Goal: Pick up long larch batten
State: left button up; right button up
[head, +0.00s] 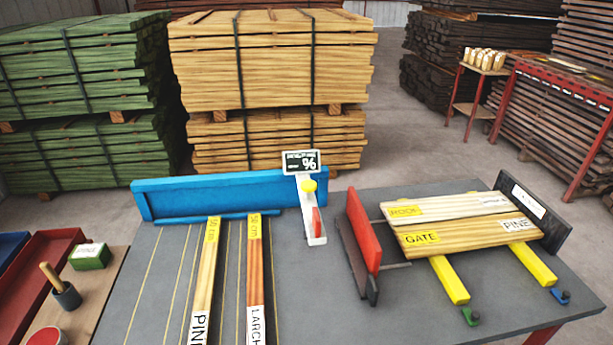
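The larch batten (254,270) lies on the grey table, reddish-brown, with a yellow "50 cm" label at its far end and a white "LARCH" label nearer me. Its near end runs out of the bottom of the picture. A paler pine batten (207,275) lies to its left, also with a yellow length label and a white "PINE" label. Both far ends lie close to the blue fence (225,193). Neither of my grippers is in view.
A moisture meter-like device (312,222) with a % display stands right of the battens. A side bench at left carries a green block (90,256) and a dark pot (66,294).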

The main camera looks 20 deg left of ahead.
aim_at(255, 335)
jog(key=u, duration=1.15)
jog(key=j+z, duration=0.2)
jog(key=j, duration=0.45)
